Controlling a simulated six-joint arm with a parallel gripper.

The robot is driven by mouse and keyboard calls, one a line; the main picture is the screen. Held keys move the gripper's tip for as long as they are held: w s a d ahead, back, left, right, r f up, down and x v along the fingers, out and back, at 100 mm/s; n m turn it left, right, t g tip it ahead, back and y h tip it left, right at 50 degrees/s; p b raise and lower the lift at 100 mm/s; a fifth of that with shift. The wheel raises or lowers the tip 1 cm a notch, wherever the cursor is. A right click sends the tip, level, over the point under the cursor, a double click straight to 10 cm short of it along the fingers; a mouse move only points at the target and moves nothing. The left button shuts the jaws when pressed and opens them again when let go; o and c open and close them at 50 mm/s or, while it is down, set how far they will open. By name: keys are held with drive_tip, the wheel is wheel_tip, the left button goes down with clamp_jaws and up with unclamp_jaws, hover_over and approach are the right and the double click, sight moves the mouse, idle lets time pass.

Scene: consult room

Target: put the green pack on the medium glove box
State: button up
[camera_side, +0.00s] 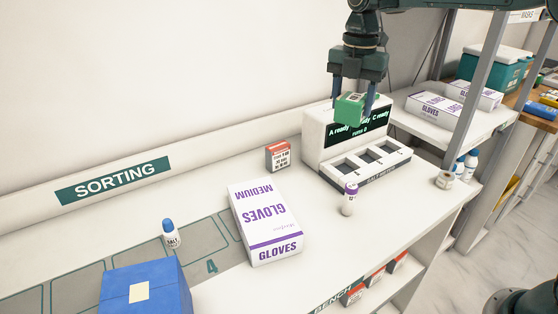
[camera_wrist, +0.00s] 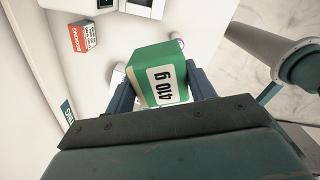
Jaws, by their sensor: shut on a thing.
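The green pack (camera_side: 349,109) is held up in the air in front of the dispenser's display, well above the bench. My gripper (camera_side: 353,99) is shut on it, with one finger on each side. In the wrist view the green pack (camera_wrist: 166,72) sits between the fingers of my gripper (camera_wrist: 163,92) and shows a white label reading 410 g. The medium glove box (camera_side: 262,215) is white with purple lettering and lies flat on the bench, lower left of the gripper in the side view. Its top is bare.
A blue box (camera_side: 143,289) and a blue-capped bottle (camera_side: 170,234) are left of the glove box.

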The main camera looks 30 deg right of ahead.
drive_tip(key=w+a+r+n, duration=0.2)
drive_tip(key=w+a, duration=0.1)
drive_tip(key=a, duration=0.7)
drive_tip(key=n, duration=0.2)
hover_over(262, 208)
drive_tip(key=shift+w+r, duration=0.1)
drive_tip(key=shift+r, duration=0.25)
drive_tip(key=shift+f, duration=0.1)
wheel_tip(262, 208, down, 16)
drive_tip(key=shift+r, duration=0.2)
drive_tip(key=shift+f, duration=0.1)
drive_tip(key=shift+f, duration=2)
drive_tip(key=shift+f, duration=0.1)
drive_tip(key=o, duration=1.3)
drive_tip(key=shift+f, duration=0.1)
